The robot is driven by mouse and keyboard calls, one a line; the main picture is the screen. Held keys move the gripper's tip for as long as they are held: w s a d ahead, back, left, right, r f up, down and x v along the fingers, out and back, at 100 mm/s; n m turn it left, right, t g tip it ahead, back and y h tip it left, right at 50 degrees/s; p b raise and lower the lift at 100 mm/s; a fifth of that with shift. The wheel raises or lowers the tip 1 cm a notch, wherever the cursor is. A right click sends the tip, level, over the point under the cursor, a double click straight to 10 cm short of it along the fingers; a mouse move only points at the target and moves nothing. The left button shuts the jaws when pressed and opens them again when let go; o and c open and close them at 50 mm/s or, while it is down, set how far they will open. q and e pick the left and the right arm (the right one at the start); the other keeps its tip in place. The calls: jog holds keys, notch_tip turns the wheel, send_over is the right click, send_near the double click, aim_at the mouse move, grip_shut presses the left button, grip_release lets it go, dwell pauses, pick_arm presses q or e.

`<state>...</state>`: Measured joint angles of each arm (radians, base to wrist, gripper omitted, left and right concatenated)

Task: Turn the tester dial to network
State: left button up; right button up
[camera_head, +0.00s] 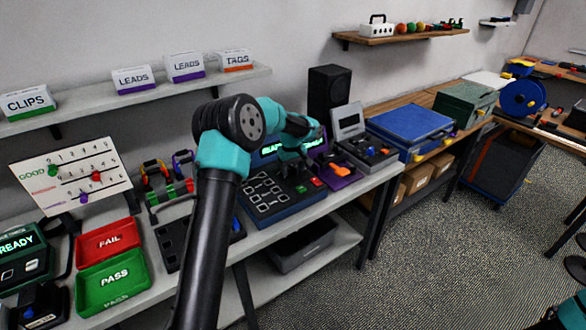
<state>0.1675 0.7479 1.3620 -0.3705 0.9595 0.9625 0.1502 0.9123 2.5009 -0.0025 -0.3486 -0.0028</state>
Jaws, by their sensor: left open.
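The tester (262,211) is a dark blue box on the workbench, with several white-outlined symbols on its top and a lit green screen (268,150) behind, partly covered by my arm. Red and green buttons sit at its right side. My left gripper (298,176) is over the right part of the tester, pointing down, with its jaws open. My right gripper is not in view.
Red FAIL (108,238) and green PASS (112,280) trays lie left on the bench. A purple device (342,172) and a grey unit with a raised screen (367,153) stand close right of the tester. A shelf (120,97) with labelled boxes runs above.

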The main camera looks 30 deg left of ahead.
pick_arm(q)
jog(key=shift+c, duration=0.3)
jog(key=c, duration=0.9)
jog(key=shift+o, duration=0.2)
jog(key=shift+m, duration=0.5)
jog(key=m, duration=0.3)
jog(key=shift+w+m, duration=0.1)
jog(key=shift+m, duration=2.4)
